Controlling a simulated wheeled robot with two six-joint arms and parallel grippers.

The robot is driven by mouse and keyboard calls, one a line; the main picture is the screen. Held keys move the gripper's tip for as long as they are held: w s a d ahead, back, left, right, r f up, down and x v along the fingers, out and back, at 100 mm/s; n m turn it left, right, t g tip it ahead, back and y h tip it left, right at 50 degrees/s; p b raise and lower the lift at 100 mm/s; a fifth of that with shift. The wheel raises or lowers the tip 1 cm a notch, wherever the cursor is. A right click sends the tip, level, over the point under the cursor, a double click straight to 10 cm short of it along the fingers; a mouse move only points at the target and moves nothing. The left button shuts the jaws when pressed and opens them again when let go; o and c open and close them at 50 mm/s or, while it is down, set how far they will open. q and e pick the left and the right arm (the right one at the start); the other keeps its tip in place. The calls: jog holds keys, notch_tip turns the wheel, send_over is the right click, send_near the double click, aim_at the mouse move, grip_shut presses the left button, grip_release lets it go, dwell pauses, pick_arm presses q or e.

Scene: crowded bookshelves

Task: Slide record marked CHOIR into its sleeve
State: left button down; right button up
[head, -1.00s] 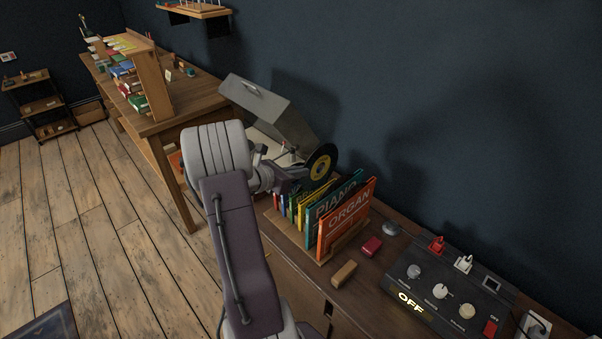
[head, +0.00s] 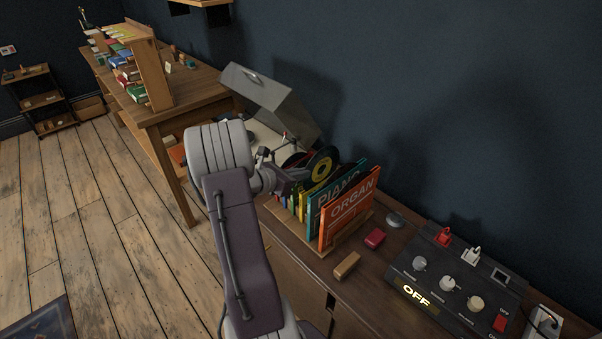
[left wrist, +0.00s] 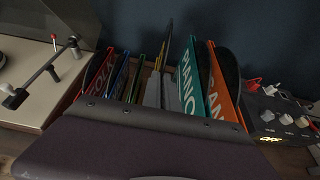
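A black record with a yellow label (head: 322,168) stands on edge at my left gripper (head: 302,175), which is shut on it. The label's writing is too small to read. The record is above the sleeve rack (head: 322,252), over its far part. In the left wrist view the record shows nearly edge-on (left wrist: 166,52) between the gripper's grey fingers (left wrist: 162,92). The orange ORGAN sleeve (head: 350,212) and teal PIANO sleeve (head: 322,205) stand nearest. Farther sleeves are yellow, green, blue and orange-red (left wrist: 98,80); I cannot read CHOIR on any. My right gripper is out of view.
A record player with a raised grey lid (head: 270,98) is beyond the rack. A tan block (head: 346,265), a red block (head: 374,238) and a control box reading OFF (head: 440,280) lie on the near side. The dark wall is close behind.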

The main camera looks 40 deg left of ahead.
pick_arm(q)
jog(key=shift+f+b, duration=3.1)
jog(key=shift+f, duration=0.45)
jog(key=shift+s+d+f+b, duration=0.2)
jog(key=shift+d+f+b, duration=0.05)
jog(key=shift+f+b, duration=0.25)
jog(key=shift+s+d+f+b, duration=0.15)
jog(key=shift+d+f+b, duration=0.05)
jog(key=shift+f+b, duration=0.25)
jog(key=c, duration=1.6)
grip_release()
jog(key=p, duration=0.2)
send_near(301, 194)
jog(key=shift+w+d+r+t, duration=0.25)
jog(key=shift+d+r+t, duration=0.05)
jog(key=shift+r, duration=0.3)
